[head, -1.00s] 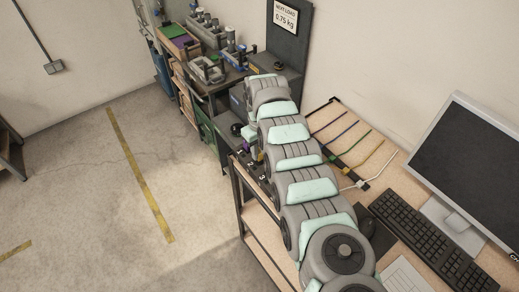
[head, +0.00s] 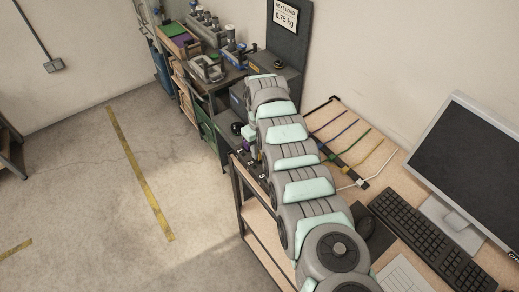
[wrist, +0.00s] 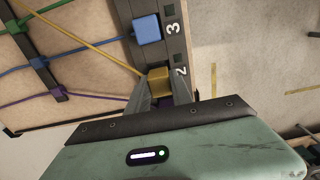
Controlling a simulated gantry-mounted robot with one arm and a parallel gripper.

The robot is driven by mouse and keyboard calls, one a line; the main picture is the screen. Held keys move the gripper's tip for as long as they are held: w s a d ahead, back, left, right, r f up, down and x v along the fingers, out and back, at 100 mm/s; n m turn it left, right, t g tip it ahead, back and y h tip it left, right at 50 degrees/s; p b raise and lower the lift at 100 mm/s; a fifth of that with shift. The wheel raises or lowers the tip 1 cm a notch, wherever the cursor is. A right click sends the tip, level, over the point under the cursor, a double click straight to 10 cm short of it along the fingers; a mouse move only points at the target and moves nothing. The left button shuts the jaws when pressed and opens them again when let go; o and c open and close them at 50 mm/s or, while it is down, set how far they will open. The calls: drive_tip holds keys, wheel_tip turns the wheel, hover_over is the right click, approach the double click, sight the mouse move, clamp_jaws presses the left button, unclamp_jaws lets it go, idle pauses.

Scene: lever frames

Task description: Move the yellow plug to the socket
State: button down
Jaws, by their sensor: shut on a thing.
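In the wrist view the yellow plug (wrist: 158,75) is between the two fingers of my gripper (wrist: 160,90), which is shut on it. Its yellow cable runs up to the left. The plug is over the dark socket strip (wrist: 180,45), close to the number 2. I cannot tell whether it is seated or just above the strip. A blue plug (wrist: 147,29) sits on the same strip beside the number 3. In the head view the strip (head: 253,168) shows small numbers, and my arm hides most of the gripper area.
A purple piece (wrist: 136,101) shows beside the left finger, partly hidden. Coloured cables cross a dark rail (head: 352,155) on the wooden bench. A keyboard (head: 425,235), mouse (head: 365,227) and monitor (head: 460,165) stand at the right. The floor at left is open.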

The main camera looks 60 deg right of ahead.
drive_tip(key=shift+f, duration=0.75)
idle(0.3)
drive_tip(key=c, duration=1.1)
unclamp_jaws()
drive_tip(key=shift+o, duration=0.4)
drive_tip(key=o, duration=0.4)
drive_tip(key=shift+c, duration=0.2)
wheel_tip(320, 180, up, 7)
drive_tip(key=p, duration=0.5)
drive_tip(key=shift+r, duration=0.1)
